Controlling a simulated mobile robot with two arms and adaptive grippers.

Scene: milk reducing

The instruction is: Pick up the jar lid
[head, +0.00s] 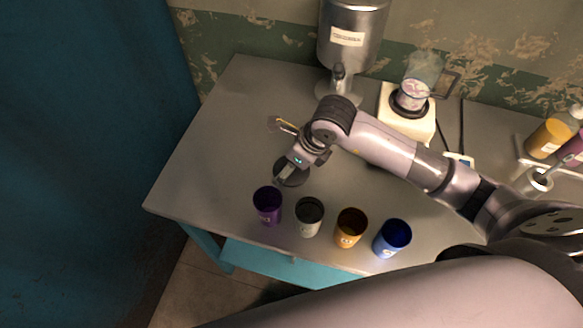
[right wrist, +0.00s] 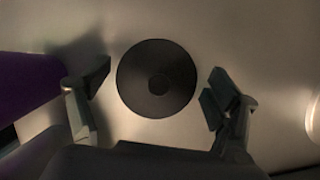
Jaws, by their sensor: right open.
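The jar lid is a dark round disc (head: 291,176) with a small raised knob in its middle, lying flat on the table. It also shows in the right wrist view (right wrist: 157,80). My right gripper (right wrist: 158,88) is open, with one finger on each side of the lid in that view and a gap to both. In the head view the right gripper (head: 290,168) comes down over the lid and hides part of it. I cannot tell how high above the lid the fingers are. My left gripper is not in view.
Purple (head: 268,204), grey (head: 309,214), orange (head: 350,226) and blue (head: 392,238) cups line the table's front edge, close to the lid. A metal dispenser (head: 350,60) and a burner (head: 398,118) with a steaming pot (head: 412,95) stand at the back. The table's left part is clear.

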